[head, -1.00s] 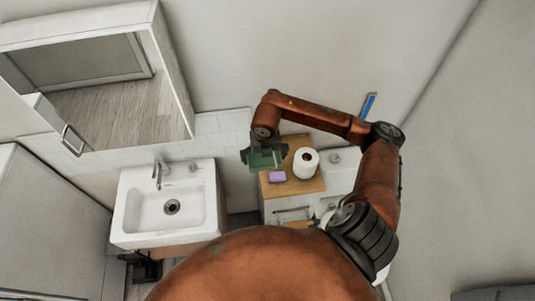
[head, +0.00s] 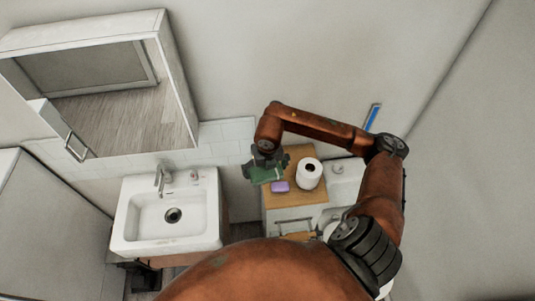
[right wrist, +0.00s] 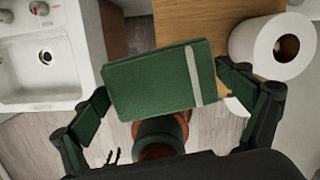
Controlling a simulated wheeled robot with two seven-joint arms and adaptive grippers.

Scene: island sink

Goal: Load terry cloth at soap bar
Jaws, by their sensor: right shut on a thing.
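The green folded terry cloth (right wrist: 155,80), with a pale stripe, is held in my right gripper (right wrist: 165,85), which is shut on it. In the head view the cloth (head: 264,176) hangs from the gripper (head: 265,163) at the left edge of the wooden top, left of the soap. The purple soap bar (head: 280,187) lies on that top. I cannot make out the soap in the right wrist view, where the cloth covers much of the middle. A dark part at the lower left of the head view looks like my left gripper (head: 145,273); its jaws are unclear.
A toilet roll (head: 309,173) stands right of the soap on the wooden top (head: 303,152); it also shows in the right wrist view (right wrist: 260,45). A white sink (head: 140,235) is to the left, across a gap. A mirror cabinet (head: 110,85) hangs above the sink.

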